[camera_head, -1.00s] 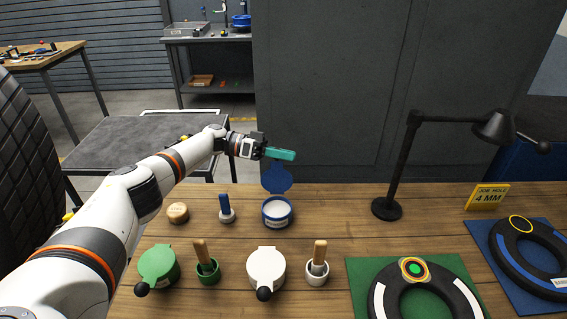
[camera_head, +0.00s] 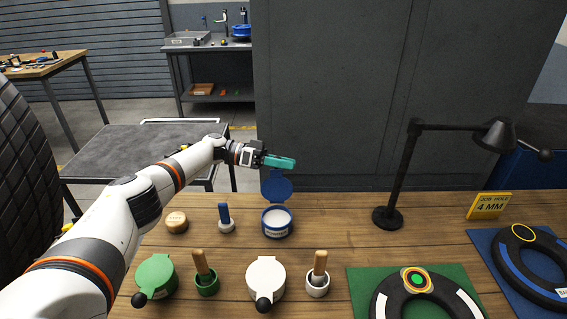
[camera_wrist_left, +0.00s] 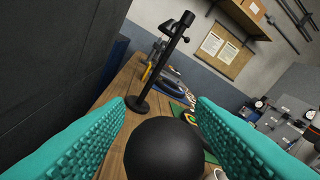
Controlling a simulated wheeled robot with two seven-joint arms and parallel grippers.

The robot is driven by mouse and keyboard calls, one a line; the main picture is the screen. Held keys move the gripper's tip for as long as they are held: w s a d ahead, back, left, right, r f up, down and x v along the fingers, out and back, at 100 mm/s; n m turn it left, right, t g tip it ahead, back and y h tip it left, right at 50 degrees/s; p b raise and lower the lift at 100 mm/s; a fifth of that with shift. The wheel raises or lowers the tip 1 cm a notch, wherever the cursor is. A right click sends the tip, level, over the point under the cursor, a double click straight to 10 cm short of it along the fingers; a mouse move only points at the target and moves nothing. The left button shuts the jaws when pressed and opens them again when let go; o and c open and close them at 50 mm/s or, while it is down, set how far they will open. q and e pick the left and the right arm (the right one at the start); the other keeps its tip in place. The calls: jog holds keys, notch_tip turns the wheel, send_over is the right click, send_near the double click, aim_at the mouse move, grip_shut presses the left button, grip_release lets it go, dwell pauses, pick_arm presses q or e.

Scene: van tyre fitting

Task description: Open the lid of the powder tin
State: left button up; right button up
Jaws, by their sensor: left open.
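The blue tin (camera_head: 277,228) stands on the bench with white powder (camera_head: 277,218) showing inside. Its blue lid (camera_head: 277,187) stands up at the back, open. My left gripper (camera_head: 280,161), with teal fingers, is at the top edge of this raised lid. In the left wrist view a black ball knob (camera_wrist_left: 165,150) sits between the open fingers (camera_wrist_left: 160,106), with space on both sides; it looks like the lid's knob. In the head view the knob is hidden behind the fingers. My right gripper is not in view.
A green tin (camera_head: 155,274) and a white tin (camera_head: 266,276) stand shut in front. Wooden-handled brushes (camera_head: 201,266), a blue-handled one (camera_head: 224,214) and a round wooden piece (camera_head: 177,221) stand nearby. A black lamp (camera_head: 388,217) and tyres (camera_head: 420,296) are to the right.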

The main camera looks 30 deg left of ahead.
pick_arm(q)
jog(key=b+v, duration=0.5)
jog(key=v, duration=0.7)
jog(key=shift+b, duration=0.4)
jog(key=shift+w, duration=0.1)
